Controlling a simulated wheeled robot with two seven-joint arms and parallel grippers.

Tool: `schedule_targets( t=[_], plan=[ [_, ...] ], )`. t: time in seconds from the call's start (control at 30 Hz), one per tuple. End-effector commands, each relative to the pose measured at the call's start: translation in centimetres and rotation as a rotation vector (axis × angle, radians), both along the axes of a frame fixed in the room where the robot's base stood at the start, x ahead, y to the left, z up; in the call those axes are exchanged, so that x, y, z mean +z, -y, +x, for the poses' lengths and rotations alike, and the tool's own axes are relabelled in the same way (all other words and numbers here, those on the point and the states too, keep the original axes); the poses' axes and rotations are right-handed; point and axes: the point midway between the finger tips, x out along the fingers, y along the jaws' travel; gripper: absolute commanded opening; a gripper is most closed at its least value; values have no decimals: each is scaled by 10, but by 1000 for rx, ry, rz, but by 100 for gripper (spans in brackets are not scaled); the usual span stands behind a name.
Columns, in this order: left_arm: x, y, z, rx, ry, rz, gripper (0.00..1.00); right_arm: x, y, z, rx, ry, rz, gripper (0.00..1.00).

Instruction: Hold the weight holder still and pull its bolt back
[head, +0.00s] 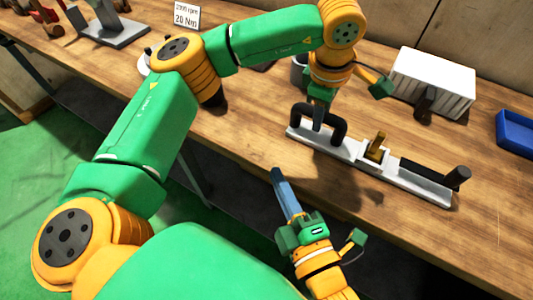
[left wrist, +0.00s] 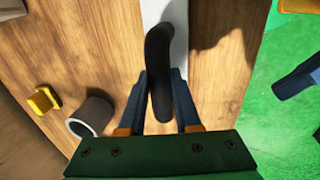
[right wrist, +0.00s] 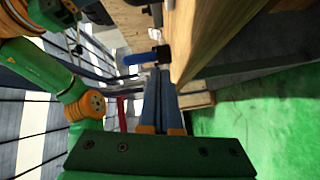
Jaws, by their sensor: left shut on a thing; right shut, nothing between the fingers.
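The weight holder is a pale metal rail (head: 345,150) lying on the wooden table, with a black arched handle (head: 337,122) at its left end. A brass block (head: 376,148) stands near its middle. The bolt (head: 428,175) is a black rod with an upright knob (head: 458,178) at the right end. My left gripper (head: 318,122) is shut on the black handle; in the left wrist view its fingers are on both sides of the handle (left wrist: 160,65). My right gripper (head: 282,183) is shut and empty, apart from the holder, in front of the table's near edge.
A white ribbed box (head: 435,78) stands behind the holder, and a blue tray (head: 516,133) is at the far right. A grey cup (left wrist: 91,116) and a yellow piece (left wrist: 44,100) are near my left gripper. The table edge (right wrist: 212,45) is close to my right gripper.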

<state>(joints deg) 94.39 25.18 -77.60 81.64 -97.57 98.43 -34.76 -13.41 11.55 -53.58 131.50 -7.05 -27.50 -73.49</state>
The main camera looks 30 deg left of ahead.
Motion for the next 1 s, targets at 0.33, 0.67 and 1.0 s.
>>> schedule_targets(
  t=[0.33, 0.67, 1.0],
  plan=[
    [0, 0, 0, 1, 2, -1, 0, -17, -16, -19, 133, -44, -33, 0],
    [0, 0, 0, 1, 2, -1, 0, -17, -16, -19, 133, -44, -32, 0],
    [0, 0, 0, 1, 1, -1, 67, -16, -16, -19, 132, -44, -30, 0]
  ],
)
